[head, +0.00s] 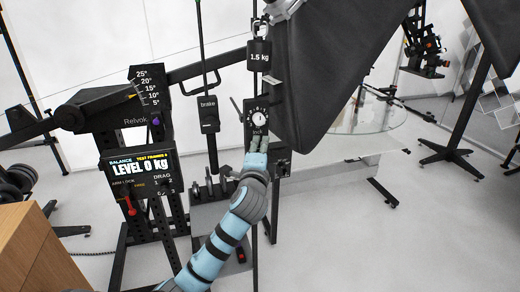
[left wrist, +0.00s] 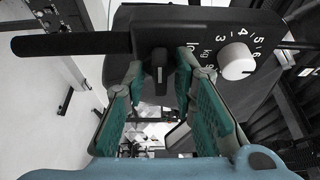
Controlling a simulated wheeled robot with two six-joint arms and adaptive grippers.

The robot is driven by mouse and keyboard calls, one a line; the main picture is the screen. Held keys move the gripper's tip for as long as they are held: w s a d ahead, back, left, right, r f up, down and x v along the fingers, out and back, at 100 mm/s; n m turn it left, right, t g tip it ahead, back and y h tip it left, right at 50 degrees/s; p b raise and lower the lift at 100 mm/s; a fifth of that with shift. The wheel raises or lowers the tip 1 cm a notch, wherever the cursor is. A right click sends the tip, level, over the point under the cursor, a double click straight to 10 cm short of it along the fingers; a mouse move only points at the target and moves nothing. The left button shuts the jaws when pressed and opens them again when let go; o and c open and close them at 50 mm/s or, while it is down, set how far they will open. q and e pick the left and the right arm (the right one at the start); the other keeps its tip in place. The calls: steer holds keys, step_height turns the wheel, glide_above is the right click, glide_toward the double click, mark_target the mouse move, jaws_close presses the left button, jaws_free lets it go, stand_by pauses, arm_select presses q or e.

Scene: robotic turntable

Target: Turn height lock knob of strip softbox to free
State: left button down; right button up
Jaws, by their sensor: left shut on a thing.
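A black control box (head: 251,108) hangs beside the large dark softbox (head: 335,60). It bears a white dial (head: 260,117) with numbers around it and the word "lock" below. In the left wrist view the white dial (left wrist: 236,62) is right of a small black lock knob (left wrist: 160,70), which points downward beside partly hidden lettering. My left gripper (head: 256,140) reaches the box's lower edge. Its teal fingers (left wrist: 163,75) are closed around the black knob, one on each side. In the head view the fingers hide the knob. My right gripper is not in view.
A 1.5 kg weight (head: 259,55) hangs above the box. A brake lever block (head: 209,115) is to the left. A round glass table (head: 375,118) stands behind, and a wooden box (head: 35,250) is at the lower left.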

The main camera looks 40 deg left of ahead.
arm_select(q)
steer(key=shift+w+d+f+n+g+y+b, duration=0.1)
steer(key=shift+n+g+y+b, duration=0.3)
steer(key=shift+n+y+b, duration=2.5)
steer(key=shift+w+f+n+g+y+b, duration=0.1)
steer(key=shift+n+g+b, duration=0.3)
steer(key=shift+n+b, duration=5.3)
steer(key=shift+d+f+n+g+y+b, duration=0.1)
steer(key=shift+n+g+y+b, duration=0.3)
steer(key=shift+n+y+b, duration=3.55)
steer(key=m+h+b, duration=0.2)
steer(key=h+b, duration=0.1)
steer(key=h, duration=0.2)
steer(key=c, duration=1.7)
jaws_free()
steer(key=shift+o, duration=0.2)
